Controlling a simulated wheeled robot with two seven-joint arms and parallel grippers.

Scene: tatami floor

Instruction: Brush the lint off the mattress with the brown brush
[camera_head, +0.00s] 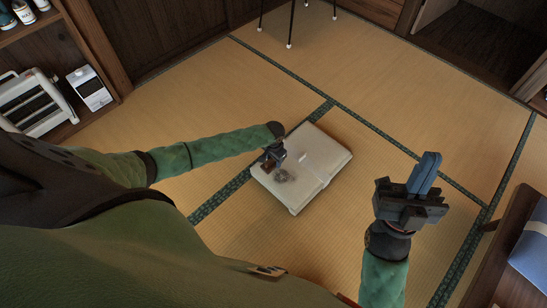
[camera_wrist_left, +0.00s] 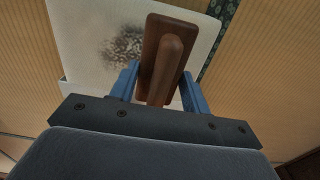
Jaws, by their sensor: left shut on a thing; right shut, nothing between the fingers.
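The white mattress (camera_head: 318,181) lies folded on the tatami floor in the head view; part of it shows in the left wrist view (camera_wrist_left: 82,22). A dark grey patch of lint (camera_head: 282,176) is on its top near the left side, and it also shows in the left wrist view (camera_wrist_left: 124,46). My left gripper (camera_head: 274,156) is over the mattress, shut on the handle of the brown brush (camera_wrist_left: 165,60), beside the lint. Whether the brush touches the mattress I cannot tell. My right gripper (camera_head: 425,175) is shut and empty, raised to the right of the mattress.
A white heater (camera_head: 38,103) stands on a shelf at the left. A wooden piece of furniture with a blue cushion (camera_head: 532,245) is at the right edge. Tatami around the mattress is clear.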

